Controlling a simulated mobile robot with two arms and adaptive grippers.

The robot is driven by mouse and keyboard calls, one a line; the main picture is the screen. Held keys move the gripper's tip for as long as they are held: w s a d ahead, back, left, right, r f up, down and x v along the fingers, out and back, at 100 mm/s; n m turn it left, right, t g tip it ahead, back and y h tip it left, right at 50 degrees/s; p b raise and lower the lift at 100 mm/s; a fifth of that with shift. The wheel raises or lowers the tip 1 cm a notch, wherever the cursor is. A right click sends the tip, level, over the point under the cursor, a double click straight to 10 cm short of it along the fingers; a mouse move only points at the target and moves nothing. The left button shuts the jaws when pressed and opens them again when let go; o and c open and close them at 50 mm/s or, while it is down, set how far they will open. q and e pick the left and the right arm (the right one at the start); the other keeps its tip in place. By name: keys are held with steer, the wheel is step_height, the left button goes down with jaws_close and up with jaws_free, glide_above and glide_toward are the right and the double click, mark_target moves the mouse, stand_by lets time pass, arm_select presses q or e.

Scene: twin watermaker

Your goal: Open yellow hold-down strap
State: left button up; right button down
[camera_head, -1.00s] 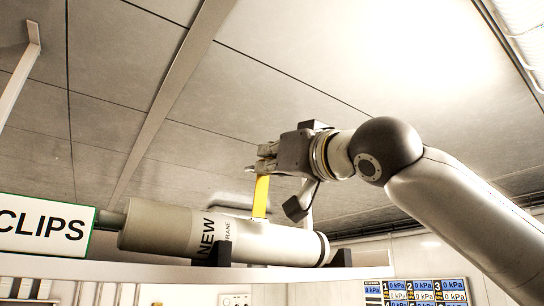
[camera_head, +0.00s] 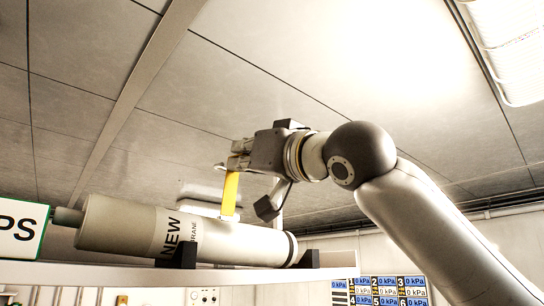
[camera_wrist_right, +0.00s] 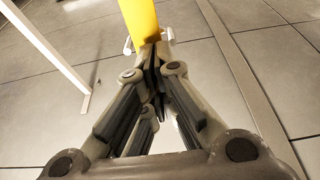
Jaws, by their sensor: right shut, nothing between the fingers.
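The yellow hold-down strap (camera_head: 229,194) stands up, slightly tilted, from the top of a pale cylinder (camera_head: 125,230) marked NEW and partly hidden lettering. My right gripper (camera_head: 236,156) is at the strap's upper end, its fingers pointing left in the head view. In the right wrist view, the fingers (camera_wrist_right: 153,58) are closed together, with the yellow strap (camera_wrist_right: 140,18) just beyond their tips. Nothing shows gripped between them; whether the tips touch the strap I cannot tell. My left gripper is not in view.
The cylinder lies on dark supports (camera_head: 180,245) on a white shelf (camera_head: 110,272). A sign ending in PS (camera_head: 20,228) is at the left edge. Pressure displays (camera_head: 385,290) are at lower right. The space above the gripper, below the ceiling, is clear.

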steer(key=v, duration=1.1)
